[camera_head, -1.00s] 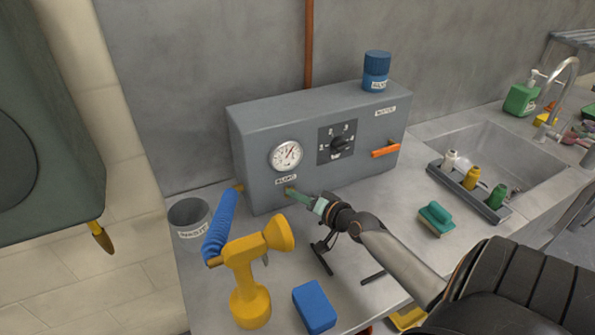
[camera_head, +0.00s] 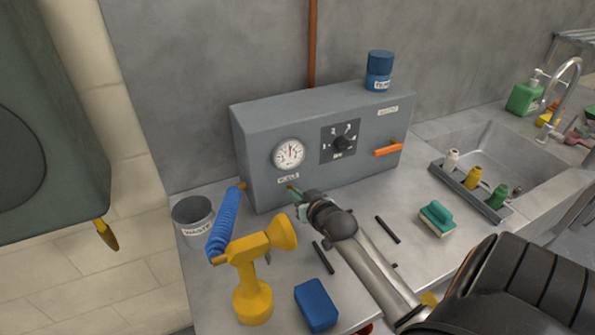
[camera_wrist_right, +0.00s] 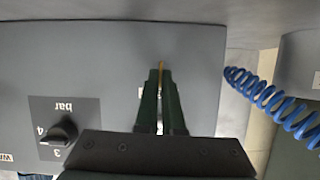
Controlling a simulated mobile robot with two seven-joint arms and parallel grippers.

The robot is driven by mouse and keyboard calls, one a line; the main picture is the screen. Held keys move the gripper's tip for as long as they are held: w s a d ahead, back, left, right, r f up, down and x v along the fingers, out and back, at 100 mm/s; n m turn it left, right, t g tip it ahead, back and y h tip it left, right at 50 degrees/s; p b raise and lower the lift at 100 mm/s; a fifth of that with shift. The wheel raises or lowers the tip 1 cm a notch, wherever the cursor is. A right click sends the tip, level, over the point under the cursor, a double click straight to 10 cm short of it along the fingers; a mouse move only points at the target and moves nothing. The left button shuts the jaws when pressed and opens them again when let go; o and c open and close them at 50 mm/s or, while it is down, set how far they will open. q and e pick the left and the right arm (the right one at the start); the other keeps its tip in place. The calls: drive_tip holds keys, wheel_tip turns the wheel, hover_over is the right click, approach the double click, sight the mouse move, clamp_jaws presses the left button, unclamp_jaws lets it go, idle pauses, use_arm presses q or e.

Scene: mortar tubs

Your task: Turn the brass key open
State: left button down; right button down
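The brass key (camera_head: 291,187) is a small brass piece low on the front of the grey box (camera_head: 240,150), under a white label. In the head view my right gripper (camera_head: 299,196) reaches it and covers most of it. In the right wrist view the two dark green fingers (camera_wrist_right: 161,84) are close together, with a thin brass sliver of the key (camera_wrist_right: 161,65) between their tips. The gripper appears shut on the key. The key's exact angle is hard to tell. My left gripper is not in view.
The box carries a gauge (camera_head: 289,154), a black dial (camera_head: 341,144) and an orange lever (camera_head: 388,150). A blue coiled hose (camera_head: 222,225), yellow horn-shaped tool (camera_head: 250,275), grey tub (camera_head: 191,222) and blue block (camera_head: 316,305) stand close by. A sink lies to the right.

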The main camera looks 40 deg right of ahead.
drive_tip(key=shift+w+r+n, duration=0.15)
drive_tip(key=shift+r+n, duration=0.1)
drive_tip(key=shift+n, duration=0.05)
idle(0.4)
drive_tip(key=c, duration=1)
unclamp_jaws()
drive_tip(key=shift+w+f, duration=0.1)
drive_tip(key=shift+f, duration=0.15)
drive_tip(key=shift+s+a+r, duration=0.1)
drive_tip(key=shift+s+a, duration=0.05)
drive_tip(key=shift+s, duration=0.4)
drive_tip(key=v, duration=1.1)
drive_tip(key=shift+s+a+r, duration=0.15)
drive_tip(key=shift+r, duration=0.05)
